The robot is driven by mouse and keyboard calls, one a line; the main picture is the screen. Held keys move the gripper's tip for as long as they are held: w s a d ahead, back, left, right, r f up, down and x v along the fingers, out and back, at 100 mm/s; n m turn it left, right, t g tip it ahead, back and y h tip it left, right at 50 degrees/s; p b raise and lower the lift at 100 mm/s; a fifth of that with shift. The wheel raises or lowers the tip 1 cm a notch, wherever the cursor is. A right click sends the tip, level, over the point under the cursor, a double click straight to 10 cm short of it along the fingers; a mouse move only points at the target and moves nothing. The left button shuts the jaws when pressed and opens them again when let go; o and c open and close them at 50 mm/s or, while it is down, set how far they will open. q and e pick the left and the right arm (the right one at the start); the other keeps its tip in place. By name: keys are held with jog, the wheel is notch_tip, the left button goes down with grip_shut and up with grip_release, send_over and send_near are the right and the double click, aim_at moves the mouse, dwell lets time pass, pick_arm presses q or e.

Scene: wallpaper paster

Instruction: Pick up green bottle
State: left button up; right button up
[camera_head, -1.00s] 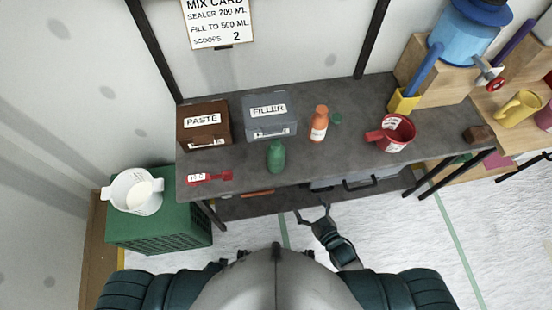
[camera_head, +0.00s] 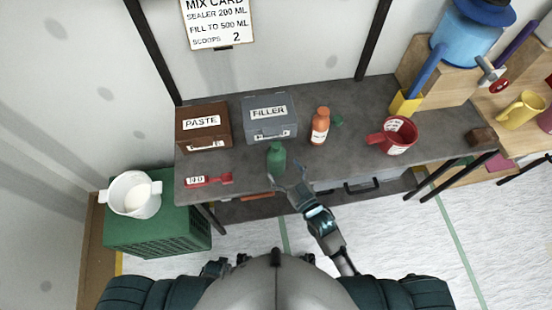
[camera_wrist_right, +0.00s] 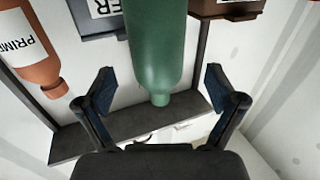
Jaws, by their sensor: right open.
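The green bottle (camera_head: 276,158) stands upright near the front edge of the dark table in the head view. It also fills the upper middle of the right wrist view (camera_wrist_right: 156,48). My right gripper (camera_head: 288,178) is open just in front of the bottle, on its near side. In the right wrist view the open fingers (camera_wrist_right: 158,95) spread left and right of the bottle's end, apart from it. Of my left arm, only a small dark part shows low at the body; I cannot make out the jaws.
An orange bottle (camera_head: 320,126) stands right of the green one. Behind are a brown PASTE box (camera_head: 203,140) and a grey FILLER box (camera_head: 269,133). A red tool (camera_head: 207,180) lies left; a red cup (camera_head: 397,136) stands right.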

aim_at(276, 157)
jog(key=x, duration=0.5)
jog(key=shift+w+d, duration=0.1)
jog(key=shift+w, duration=0.1)
jog(key=c, duration=1.6)
jog(key=shift+r, duration=0.15)
